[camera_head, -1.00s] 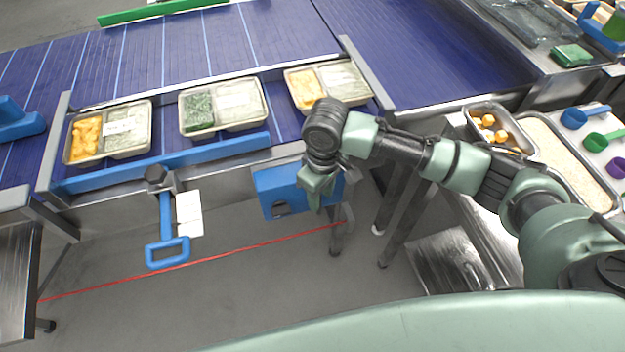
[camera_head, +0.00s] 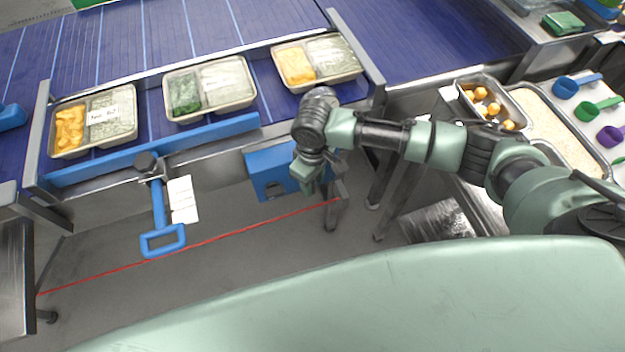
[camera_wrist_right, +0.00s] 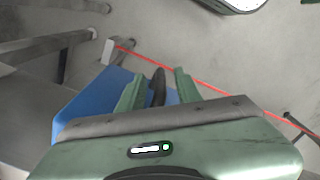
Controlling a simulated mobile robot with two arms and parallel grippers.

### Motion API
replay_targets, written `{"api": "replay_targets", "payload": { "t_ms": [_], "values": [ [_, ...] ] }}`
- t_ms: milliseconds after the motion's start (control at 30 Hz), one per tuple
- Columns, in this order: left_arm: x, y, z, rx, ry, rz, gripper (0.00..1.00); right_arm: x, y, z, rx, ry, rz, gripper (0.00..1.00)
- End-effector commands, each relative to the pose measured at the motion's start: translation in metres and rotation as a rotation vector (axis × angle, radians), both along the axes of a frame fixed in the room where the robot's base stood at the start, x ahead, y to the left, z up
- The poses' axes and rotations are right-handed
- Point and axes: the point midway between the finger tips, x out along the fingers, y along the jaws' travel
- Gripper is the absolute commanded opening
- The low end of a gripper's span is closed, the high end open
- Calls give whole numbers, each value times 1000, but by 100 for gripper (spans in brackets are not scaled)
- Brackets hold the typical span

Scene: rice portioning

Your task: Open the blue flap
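A blue box-like panel (camera_head: 268,167) with a dark opening low on its face hangs below the front edge of the conveyor; I cannot tell whether this is the flap. My right gripper (camera_head: 312,185) is at its right side, partly covering it. In the right wrist view, the gripper's two green fingers (camera_wrist_right: 158,88) are apart, with a dark elongated shape between them and the blue panel (camera_wrist_right: 92,92) close behind. I cannot tell whether they touch it. A long blue bar (camera_head: 160,148) runs along the conveyor's front. My left gripper is not in view.
A blue looped handle (camera_head: 162,240) hangs from a dark knob (camera_head: 147,162) beside white paper (camera_head: 183,200). Three food trays (camera_head: 137,128) stand on the blue conveyor. Metal legs (camera_head: 384,185) stand right of my gripper. The floor below has free room.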

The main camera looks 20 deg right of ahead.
Motion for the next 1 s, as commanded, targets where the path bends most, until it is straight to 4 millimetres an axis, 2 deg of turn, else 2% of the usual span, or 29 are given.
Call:
{"api": "replay_targets", "payload": {
  "t_ms": [167,300,1000],
  "values": [
    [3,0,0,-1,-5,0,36,0,0,0,0,0,1,34],
    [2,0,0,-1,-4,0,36,0,0,0,0,0,1,0],
    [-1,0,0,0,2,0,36,0,0,0,0,0,0,0]
  ]
}}
